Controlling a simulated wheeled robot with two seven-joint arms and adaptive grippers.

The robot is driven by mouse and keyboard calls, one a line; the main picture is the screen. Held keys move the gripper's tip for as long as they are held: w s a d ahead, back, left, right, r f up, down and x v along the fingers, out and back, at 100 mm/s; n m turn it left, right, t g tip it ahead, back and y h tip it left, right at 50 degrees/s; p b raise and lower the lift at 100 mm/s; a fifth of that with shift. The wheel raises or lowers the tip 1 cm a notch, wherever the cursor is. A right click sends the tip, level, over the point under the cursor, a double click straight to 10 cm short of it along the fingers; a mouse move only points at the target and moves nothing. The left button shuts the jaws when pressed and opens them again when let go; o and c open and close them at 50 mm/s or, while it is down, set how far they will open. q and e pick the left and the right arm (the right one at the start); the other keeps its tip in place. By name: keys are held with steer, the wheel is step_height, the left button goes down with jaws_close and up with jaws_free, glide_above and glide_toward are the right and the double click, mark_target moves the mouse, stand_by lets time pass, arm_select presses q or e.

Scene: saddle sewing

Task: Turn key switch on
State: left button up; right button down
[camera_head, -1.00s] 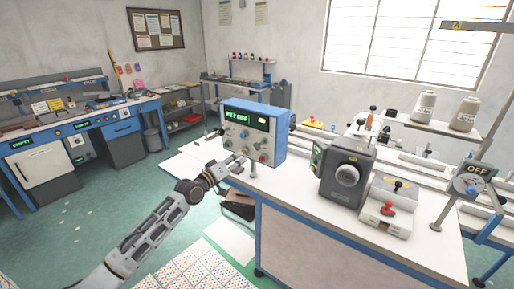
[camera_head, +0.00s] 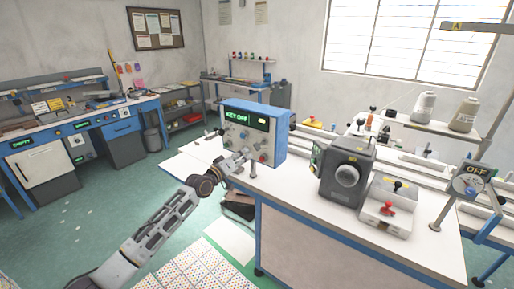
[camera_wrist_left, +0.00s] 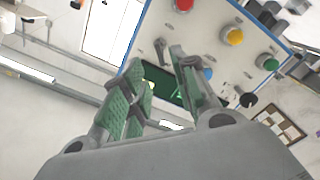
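The blue and white control box (camera_head: 262,151) stands on the left end of the white table. Its green display (camera_head: 237,116) reads KEY OFF. My left gripper (camera_head: 243,157) is in front of the lower left of its panel. In the left wrist view the panel (camera_wrist_left: 215,48) is tilted, with coloured buttons and a small grey lever or key (camera_wrist_left: 160,47); I cannot tell for sure that this is the key switch. My left gripper (camera_wrist_left: 165,68) is open, its two green-padded fingers apart with nothing between them. The display lies partly behind the fingers. My right gripper is not in view.
A dark grey machine head (camera_head: 345,172) and a white box with a red knob (camera_head: 388,209) stand to the right on the table. A dial reading OFF (camera_head: 470,182) is at the far right. The table's front left corner is fairly clear.

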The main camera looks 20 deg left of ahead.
mark_target(257, 146)
arm_select(q)
steer(key=shift+x, duration=5)
steer(key=shift+c, duration=0.2)
jaws_close()
